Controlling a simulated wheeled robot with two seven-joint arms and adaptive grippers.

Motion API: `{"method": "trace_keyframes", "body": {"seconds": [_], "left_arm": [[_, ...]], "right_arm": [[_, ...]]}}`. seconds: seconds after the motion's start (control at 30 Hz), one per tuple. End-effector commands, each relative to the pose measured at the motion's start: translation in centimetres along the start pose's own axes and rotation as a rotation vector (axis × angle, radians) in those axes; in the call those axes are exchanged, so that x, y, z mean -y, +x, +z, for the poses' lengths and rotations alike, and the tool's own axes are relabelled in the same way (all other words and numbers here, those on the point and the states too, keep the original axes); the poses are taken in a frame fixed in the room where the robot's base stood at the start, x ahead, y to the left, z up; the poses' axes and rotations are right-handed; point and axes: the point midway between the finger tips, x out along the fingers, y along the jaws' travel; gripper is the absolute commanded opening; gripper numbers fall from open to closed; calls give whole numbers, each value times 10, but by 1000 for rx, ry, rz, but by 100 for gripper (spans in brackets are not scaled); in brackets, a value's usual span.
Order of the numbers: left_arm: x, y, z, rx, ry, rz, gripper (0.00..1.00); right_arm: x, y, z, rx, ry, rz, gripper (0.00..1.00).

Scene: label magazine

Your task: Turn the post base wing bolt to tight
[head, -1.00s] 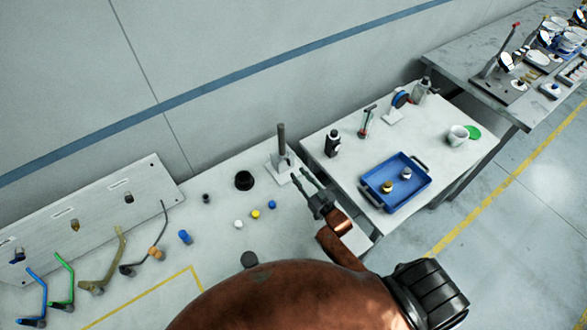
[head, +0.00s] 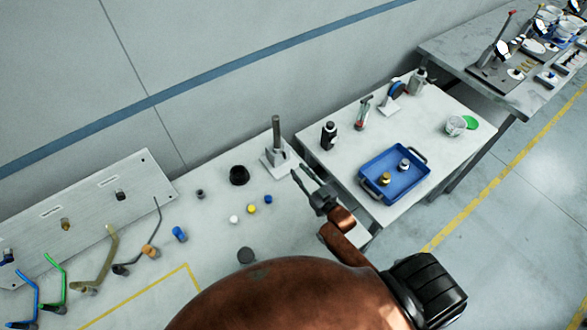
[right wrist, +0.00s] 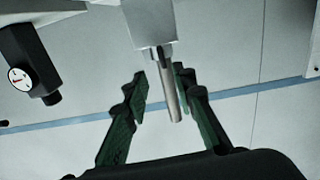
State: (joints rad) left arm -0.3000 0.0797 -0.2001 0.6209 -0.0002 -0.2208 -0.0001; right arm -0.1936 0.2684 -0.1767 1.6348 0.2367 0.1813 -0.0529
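The post base is a pale block (head: 277,156) on a light plate, with a dark upright post (head: 277,131) in it, at the back of the near table. In the right wrist view the block (right wrist: 150,22) is at the top and the post (right wrist: 171,88) hangs down in the picture. The wing bolt is too small to make out for sure. My right gripper (head: 301,171) is beside the base, on its right. Its fingers are apart in the right wrist view (right wrist: 160,80), with the post seen between them and no clear grip. My left gripper is not in view.
A black device (head: 328,135) stands on the adjoining table; its dial shows in the wrist view (right wrist: 20,78). A blue tray (head: 366,184) lies there too. A black ring (head: 239,175) and small coloured caps (head: 252,209) lie left of the base. The wall is close behind.

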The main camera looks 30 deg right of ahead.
Motion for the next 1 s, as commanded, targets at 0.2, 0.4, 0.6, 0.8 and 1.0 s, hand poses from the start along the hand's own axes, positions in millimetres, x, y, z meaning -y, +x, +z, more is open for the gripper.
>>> {"method": "trace_keyframes", "body": {"seconds": [0.2,0.4,0.6,0.8,1.0], "left_arm": [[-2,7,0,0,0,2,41],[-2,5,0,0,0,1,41],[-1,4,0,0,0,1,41],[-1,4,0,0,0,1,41],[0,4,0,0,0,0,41]], "right_arm": [[3,24,-2,1,-19,-9,25],[3,56,-3,1,-16,-8,25],[3,80,-2,2,-18,-8,25],[3,87,-1,3,-17,-7,25],[3,86,-1,2,-17,-7,24]]}}
